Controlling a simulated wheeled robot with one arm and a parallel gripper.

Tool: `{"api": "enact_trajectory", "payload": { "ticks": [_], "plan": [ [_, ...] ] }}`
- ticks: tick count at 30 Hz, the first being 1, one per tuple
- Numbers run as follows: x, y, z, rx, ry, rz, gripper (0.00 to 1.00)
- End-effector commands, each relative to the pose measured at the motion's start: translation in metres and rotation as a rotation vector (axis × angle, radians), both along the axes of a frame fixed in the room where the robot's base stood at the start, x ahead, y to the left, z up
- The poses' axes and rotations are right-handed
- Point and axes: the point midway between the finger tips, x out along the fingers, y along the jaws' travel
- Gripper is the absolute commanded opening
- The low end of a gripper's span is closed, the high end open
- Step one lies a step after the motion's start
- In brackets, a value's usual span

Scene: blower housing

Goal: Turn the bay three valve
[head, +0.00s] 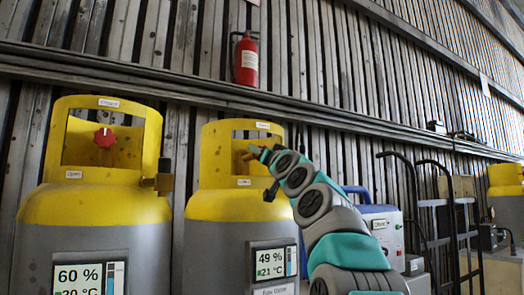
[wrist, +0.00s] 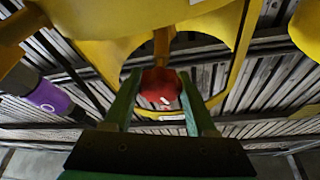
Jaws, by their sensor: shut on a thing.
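A yellow and grey tank (head: 215,205) stands mid-picture in the head view, with a screen reading 49 % and 21 °C. My gripper (head: 256,151) reaches into the opening of its yellow collar. In the wrist view, a red valve knob (wrist: 160,84) with a white mark sits between the two green fingers of my gripper (wrist: 158,92), which is shut on it. The knob is hidden by my gripper in the head view. A second tank (head: 95,205) at left has a red valve knob (head: 104,137) in its collar and reads 60 %. No bay number is readable.
A red fire extinguisher (head: 246,62) hangs on the slatted wall above. A blue and white machine (head: 383,228) and dark hand trucks (head: 437,205) stand right of my arm. Another yellow tank (head: 506,180) is at far right. A purple cylinder (wrist: 50,98) shows in the wrist view.

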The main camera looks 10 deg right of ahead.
Motion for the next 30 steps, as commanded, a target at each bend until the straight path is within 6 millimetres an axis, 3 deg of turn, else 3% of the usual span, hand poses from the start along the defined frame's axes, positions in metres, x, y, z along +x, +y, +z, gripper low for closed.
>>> {"api": "enact_trajectory", "payload": {
  "ticks": [13,30],
  "plan": [
    [0.0002,-0.0023,0.0003,0.205,0.069,-0.003,0.01],
    [0.0003,-0.0018,-0.0004,0.263,0.085,0.000,0.01]
  ]
}}
